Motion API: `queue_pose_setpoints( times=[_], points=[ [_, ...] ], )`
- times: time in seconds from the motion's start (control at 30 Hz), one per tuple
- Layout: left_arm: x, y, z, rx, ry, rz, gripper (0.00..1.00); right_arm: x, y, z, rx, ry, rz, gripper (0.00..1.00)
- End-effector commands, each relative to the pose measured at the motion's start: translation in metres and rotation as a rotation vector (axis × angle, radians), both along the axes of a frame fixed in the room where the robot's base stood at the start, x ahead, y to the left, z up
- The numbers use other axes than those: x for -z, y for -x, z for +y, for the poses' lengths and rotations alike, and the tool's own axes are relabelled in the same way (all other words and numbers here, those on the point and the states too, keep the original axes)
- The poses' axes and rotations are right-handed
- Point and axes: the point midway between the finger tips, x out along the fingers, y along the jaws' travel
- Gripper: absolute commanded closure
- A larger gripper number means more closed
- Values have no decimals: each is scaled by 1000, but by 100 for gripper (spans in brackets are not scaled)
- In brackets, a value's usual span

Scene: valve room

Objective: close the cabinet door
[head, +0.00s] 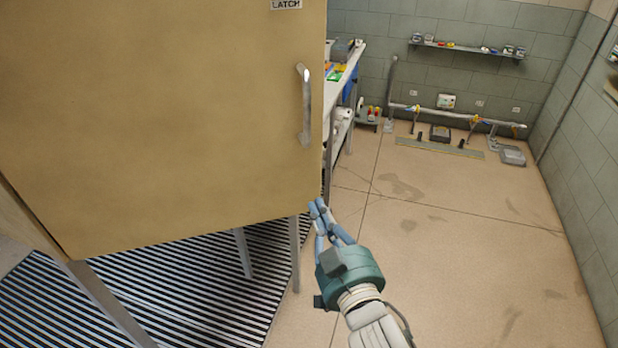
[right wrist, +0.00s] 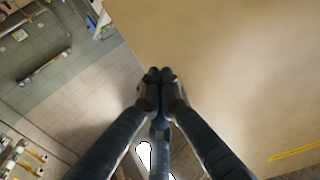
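The tan cabinet door (head: 170,110) fills the left of the head view, with a metal bar handle (head: 305,105) near its right edge and a "LATCH" label at the top. How far it stands open cannot be told. My right gripper (head: 317,205) is at the door's lower right corner, its fingers together and nothing seen between them. In the right wrist view, the closed fingertips (right wrist: 160,75) lie beside the edge of a broad tan panel (right wrist: 240,70). Whether they touch it is unclear. My left gripper is not in view.
Metal legs (head: 295,255) stand below the door on a striped grating (head: 200,290). A workbench (head: 345,75) with items stands behind the door's right edge. A wall shelf (head: 465,47) and low pipework (head: 455,115) are at the back. The floor (head: 470,250) at right is clear.

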Motion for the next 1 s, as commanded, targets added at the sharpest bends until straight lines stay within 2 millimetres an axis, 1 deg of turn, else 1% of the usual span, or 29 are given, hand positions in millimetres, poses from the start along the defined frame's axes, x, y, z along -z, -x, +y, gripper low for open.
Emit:
queue_pose_setpoints(
  times=[0.03,0.2,0.3,0.4,0.6,1.0],
  points=[
    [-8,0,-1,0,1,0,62,-5,-12,4,0,2,-3,100],
    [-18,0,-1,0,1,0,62,-4,-46,14,0,2,-3,100],
    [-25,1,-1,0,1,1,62,-4,-62,18,-1,4,-1,100],
    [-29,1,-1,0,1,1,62,-2,-73,22,-1,2,-2,100],
    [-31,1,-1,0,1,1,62,-1,-83,25,-2,2,-2,100],
    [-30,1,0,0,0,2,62,0,-85,25,-4,3,-2,100]
  ],
)
